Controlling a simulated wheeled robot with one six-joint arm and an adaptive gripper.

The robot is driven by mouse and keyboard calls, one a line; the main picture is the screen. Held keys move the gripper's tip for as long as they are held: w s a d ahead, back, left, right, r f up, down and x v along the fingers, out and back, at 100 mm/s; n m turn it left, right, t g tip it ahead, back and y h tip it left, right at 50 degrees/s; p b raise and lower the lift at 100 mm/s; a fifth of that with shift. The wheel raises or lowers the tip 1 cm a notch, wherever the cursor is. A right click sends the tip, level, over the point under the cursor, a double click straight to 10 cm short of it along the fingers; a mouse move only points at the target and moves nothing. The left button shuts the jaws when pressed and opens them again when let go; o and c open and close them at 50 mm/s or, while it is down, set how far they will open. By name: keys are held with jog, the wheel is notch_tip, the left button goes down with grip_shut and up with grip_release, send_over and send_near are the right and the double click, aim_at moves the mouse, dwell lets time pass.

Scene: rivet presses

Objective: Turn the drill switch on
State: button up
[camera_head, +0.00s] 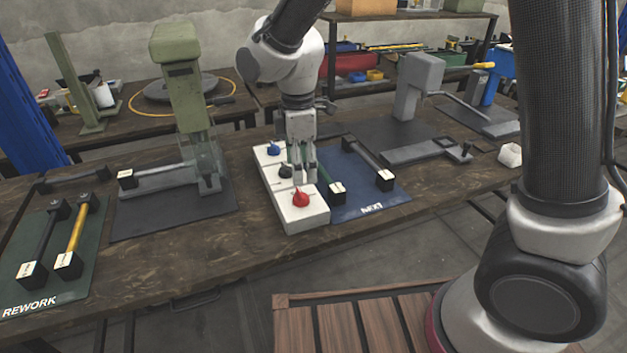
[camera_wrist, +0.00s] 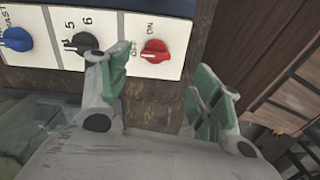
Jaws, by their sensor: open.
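A white control box (camera_head: 303,217) stands on the workbench with a blue knob (camera_head: 273,149), a black knob (camera_head: 285,171) and a red knob (camera_head: 300,197) in a row. In the wrist view, the red knob (camera_wrist: 155,50) has ON and OFF printed beside it, and its pale mark seems to lie toward OFF. My gripper (camera_head: 303,180) points down over the box, near the black and red knobs. In the wrist view my gripper (camera_wrist: 163,78) is open and empty, its green-padded fingers apart. Whether a finger touches the box is unclear.
A green press (camera_head: 183,90) stands left of the box and a grey press (camera_head: 415,90) to the right. A blue NEXT mat (camera_head: 372,206) with black-ended bars adjoins the box. A green REWORK mat (camera_head: 88,262) with bars lies at far left.

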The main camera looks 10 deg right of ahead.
aim_at(301, 192)
jog(key=shift+w+a+n, duration=0.15)
jog(key=shift+w+n, duration=0.05)
jog(key=shift+n, duration=0.5)
jog(key=shift+f+n, duration=0.3)
notch_tip(301, 192, down, 7)
jog(key=shift+f, duration=0.1)
jog(key=c, duration=1)
